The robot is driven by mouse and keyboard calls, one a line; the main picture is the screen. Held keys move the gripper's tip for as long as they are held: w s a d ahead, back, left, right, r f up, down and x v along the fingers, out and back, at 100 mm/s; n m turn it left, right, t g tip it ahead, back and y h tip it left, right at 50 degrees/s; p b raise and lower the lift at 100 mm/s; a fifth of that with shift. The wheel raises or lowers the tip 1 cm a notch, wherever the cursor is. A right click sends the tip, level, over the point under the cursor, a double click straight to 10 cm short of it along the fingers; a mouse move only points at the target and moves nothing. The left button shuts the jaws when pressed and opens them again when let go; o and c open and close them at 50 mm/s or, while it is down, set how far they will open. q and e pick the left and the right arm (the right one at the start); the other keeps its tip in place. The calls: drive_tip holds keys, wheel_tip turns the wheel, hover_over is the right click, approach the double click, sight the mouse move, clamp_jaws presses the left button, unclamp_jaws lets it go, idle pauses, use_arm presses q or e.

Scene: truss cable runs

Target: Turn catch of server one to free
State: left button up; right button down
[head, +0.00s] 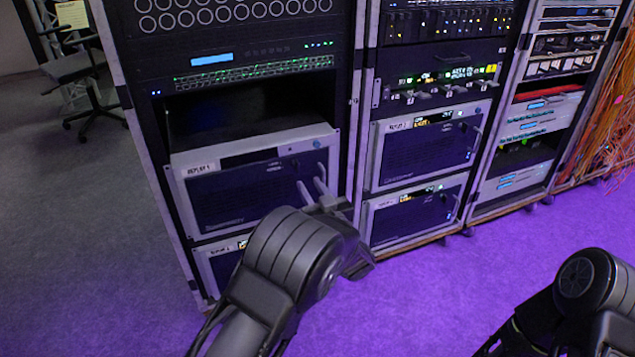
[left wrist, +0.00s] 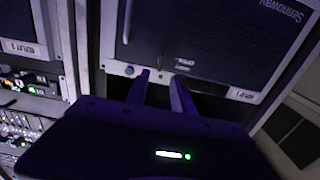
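Server one (head: 235,190), labelled "REPLAY 1", is a dark-fronted unit with a pale frame in the left rack. It shows upside down in the left wrist view (left wrist: 215,35). My left gripper (head: 313,187) is at the right part of its front, two fingers apart with a gap between them. In the left wrist view the gripper (left wrist: 158,78) points at the label-side edge of the front. A small light part (left wrist: 163,61), perhaps the catch, lies between the fingertips; its turn and any contact are unclear. My right arm shows at the lower right; its fingers do not.
A dark empty bay (head: 245,112) is above server one. A second replay server (head: 425,153) sits in the middle rack. Orange cables (head: 606,130) hang at the far right. A chair (head: 80,75) stands at the left. The purple floor (head: 445,295) before the racks is clear.

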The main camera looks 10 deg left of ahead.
sight(299, 168)
use_arm(q)
drive_tip(key=shift+b+x, duration=0.65)
drive_tip(key=shift+x, duration=3.3)
clamp_jaws()
